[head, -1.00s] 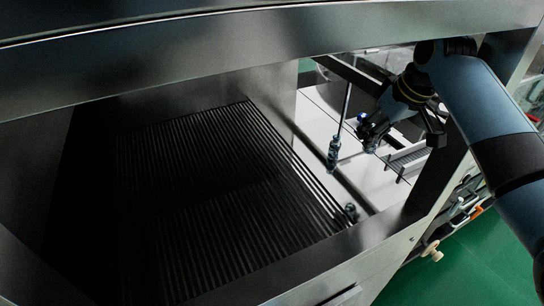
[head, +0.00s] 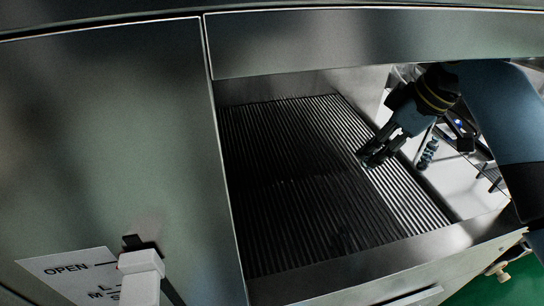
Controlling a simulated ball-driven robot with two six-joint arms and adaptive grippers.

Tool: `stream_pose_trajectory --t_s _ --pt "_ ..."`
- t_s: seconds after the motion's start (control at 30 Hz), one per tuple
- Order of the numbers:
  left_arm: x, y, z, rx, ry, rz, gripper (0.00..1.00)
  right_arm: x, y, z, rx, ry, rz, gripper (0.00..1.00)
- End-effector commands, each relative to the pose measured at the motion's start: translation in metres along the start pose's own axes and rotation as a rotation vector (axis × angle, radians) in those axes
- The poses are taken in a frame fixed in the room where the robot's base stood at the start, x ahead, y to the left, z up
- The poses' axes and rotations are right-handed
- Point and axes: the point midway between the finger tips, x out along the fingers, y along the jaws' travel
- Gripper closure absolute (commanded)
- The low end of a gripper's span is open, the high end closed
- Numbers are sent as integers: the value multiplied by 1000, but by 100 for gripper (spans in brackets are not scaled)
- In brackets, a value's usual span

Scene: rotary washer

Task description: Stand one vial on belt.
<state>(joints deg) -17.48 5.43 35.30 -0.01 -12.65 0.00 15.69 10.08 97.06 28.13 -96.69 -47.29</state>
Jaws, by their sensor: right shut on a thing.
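The belt (head: 310,190) is a dark ribbed surface inside the metal housing, seen through its opening. My right gripper (head: 367,160) reaches in from the right and is over the right part of the belt, its fingers pointing down and left. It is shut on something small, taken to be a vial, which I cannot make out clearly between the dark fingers. I cannot tell whether it touches the belt. No standing vial can be made out on the belt. My left gripper is not in view.
The metal front frame (head: 390,270) and top panel (head: 380,42) border the opening. A post with dark knobs (head: 428,153) stands right of the belt. Most of the belt looks clear.

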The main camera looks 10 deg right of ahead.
Motion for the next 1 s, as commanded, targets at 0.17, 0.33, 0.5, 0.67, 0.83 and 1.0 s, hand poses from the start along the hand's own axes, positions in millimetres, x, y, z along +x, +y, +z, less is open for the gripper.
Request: stream_pose_trajectory --t_s 0.17,0.33,0.5,0.67,0.83,1.0 --pt "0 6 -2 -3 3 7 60 4 -6 9 4 -11 -11 88" --pt "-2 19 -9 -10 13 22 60 17 -9 15 9 -14 -17 88" --pt "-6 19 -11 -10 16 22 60 47 -9 28 9 -15 -16 88" --pt "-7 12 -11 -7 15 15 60 64 -9 35 8 -14 -15 88" --pt "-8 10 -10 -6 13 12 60 87 -10 45 9 -14 -16 88" --pt "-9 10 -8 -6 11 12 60 98 -10 50 7 -13 -13 88"
